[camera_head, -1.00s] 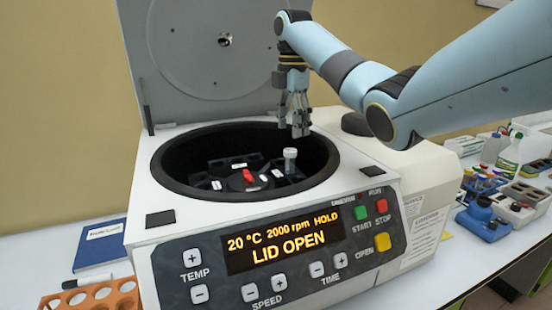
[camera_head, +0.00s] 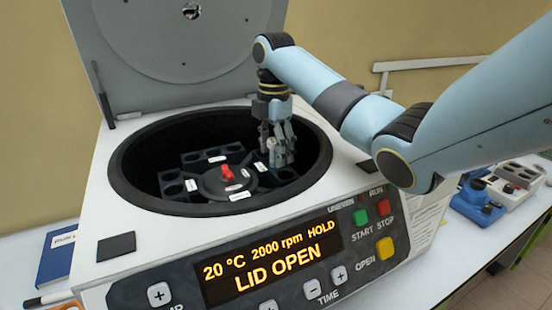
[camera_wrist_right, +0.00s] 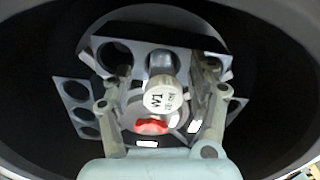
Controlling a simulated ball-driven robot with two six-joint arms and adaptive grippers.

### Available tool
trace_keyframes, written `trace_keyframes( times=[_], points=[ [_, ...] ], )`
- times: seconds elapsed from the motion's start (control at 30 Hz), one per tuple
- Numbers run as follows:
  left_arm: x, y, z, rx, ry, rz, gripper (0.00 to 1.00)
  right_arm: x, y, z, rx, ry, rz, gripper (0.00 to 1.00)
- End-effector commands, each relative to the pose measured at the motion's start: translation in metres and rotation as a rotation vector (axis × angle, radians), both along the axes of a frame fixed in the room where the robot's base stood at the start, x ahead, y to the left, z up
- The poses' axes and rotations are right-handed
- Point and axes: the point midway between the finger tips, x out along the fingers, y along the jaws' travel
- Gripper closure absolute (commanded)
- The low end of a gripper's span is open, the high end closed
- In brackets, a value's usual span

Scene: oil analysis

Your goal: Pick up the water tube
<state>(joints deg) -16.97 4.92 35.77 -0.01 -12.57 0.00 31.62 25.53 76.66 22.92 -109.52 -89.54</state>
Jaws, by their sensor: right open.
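The water tube (camera_wrist_right: 163,98) stands in a rotor bucket, its pale cap marked "W1" facing the right wrist camera. My right gripper (camera_head: 278,158) is down inside the open centrifuge bowl, at the right side of the rotor. In the wrist view its open fingers (camera_wrist_right: 160,84) stand on either side of the tube, with gaps visible between them and the cap. In the head view the fingers largely cover the tube. My left gripper is not in view.
The centrifuge (camera_head: 140,240) has its lid (camera_head: 180,60) raised behind the bowl; its display reads "LID OPEN". The rotor has a red knob (camera_head: 227,173) and several other bucket holes. The bowl rim surrounds my gripper. Blue equipment (camera_head: 478,205) stands on the right bench.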

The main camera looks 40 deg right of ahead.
Motion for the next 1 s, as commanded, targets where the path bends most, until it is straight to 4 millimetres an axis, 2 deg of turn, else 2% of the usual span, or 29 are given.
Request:
trace_keyframes(
  times=[0.27, 0.47, 0.7, 1.0],
  points=[
    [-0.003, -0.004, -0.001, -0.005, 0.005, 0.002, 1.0, -0.001, 0.001, -0.004, 0.0, -0.001, 0.002, 0.41],
    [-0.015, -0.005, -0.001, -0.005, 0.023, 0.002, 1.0, -0.001, 0.001, -0.004, 0.0, -0.001, 0.002, 0.67],
    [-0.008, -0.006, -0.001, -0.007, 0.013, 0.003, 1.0, -0.001, 0.001, -0.004, 0.0, -0.001, 0.002, 0.96],
    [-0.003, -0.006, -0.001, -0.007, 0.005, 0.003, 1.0, 0.0, 0.0, -0.001, -0.001, -0.001, 0.001, 0.97]
  ],
)
